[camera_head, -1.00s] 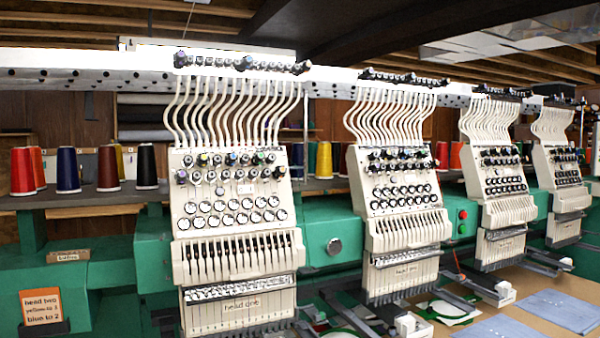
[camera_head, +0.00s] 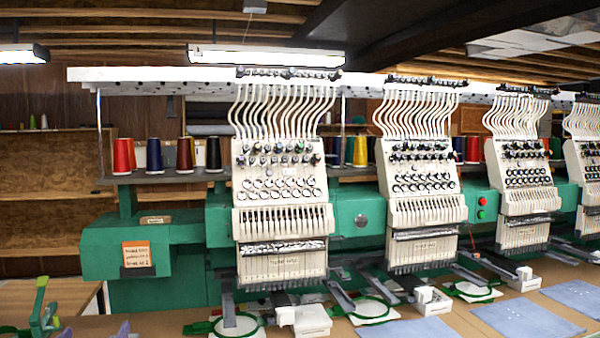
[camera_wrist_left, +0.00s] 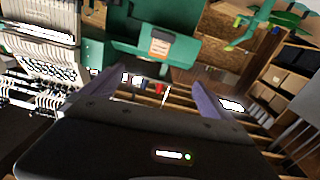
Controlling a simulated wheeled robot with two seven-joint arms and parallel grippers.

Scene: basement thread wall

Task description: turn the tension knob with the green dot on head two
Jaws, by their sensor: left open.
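Head two (camera_head: 424,210) is the second embroidery head from the left, cream coloured, with rows of small tension knobs (camera_head: 420,150) on its upper panel. The knobs are too small to tell which one bears a green dot. My left gripper (camera_head: 95,328) shows only its purple fingertips at the bottom left edge of the head view, far from head two. In the left wrist view my left gripper (camera_wrist_left: 155,82) has its two purple fingers spread wide with nothing between them. My right gripper is not in view.
Head one (camera_head: 280,215) stands left of head two; more heads stand to the right. An orange card (camera_head: 138,255) is on the green machine body (camera_head: 185,232). Hoops and blue cloth (camera_head: 405,328) lie along the table in front. A green object (camera_head: 40,312) stands at the lower left.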

